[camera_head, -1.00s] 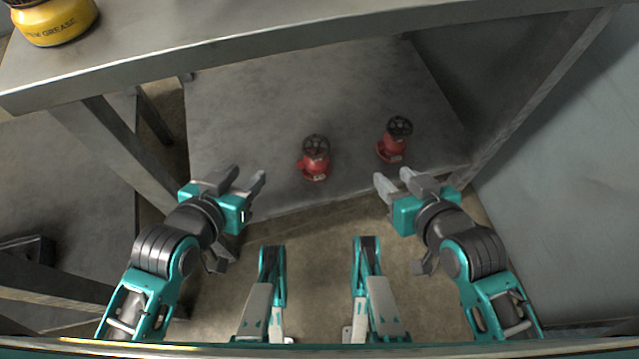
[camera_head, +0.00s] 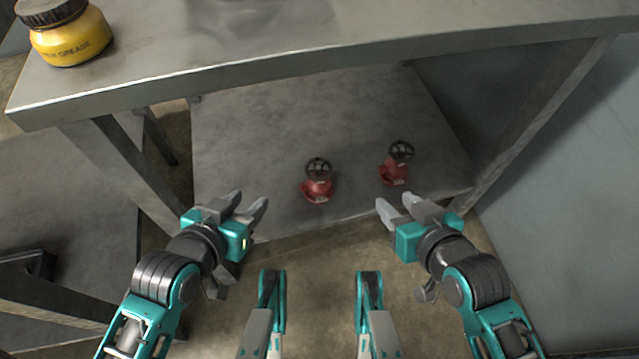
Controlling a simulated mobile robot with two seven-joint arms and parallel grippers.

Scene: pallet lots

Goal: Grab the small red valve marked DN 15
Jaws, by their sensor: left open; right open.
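Two small red valves with black handwheels stand upright on the lower shelf (camera_head: 260,125) under the workbench. One valve (camera_head: 318,188) is near the middle, and the other valve (camera_head: 394,172) is to its right and a little farther back. Each has a small pale label, too small to read, so I cannot tell which is DN 15. My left gripper (camera_head: 252,206) is open and empty, left of the middle valve. My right gripper (camera_head: 396,208) is open and empty, just in front of the right valve and apart from it.
The steel workbench top (camera_head: 300,45) overhangs the shelf. A yellow grease jar (camera_head: 70,38) stands on its left end. Legs (camera_head: 125,170) bound the shelf at left and right. A grey wall panel (camera_head: 575,170) is at the right. Shelf space behind the valves is clear.

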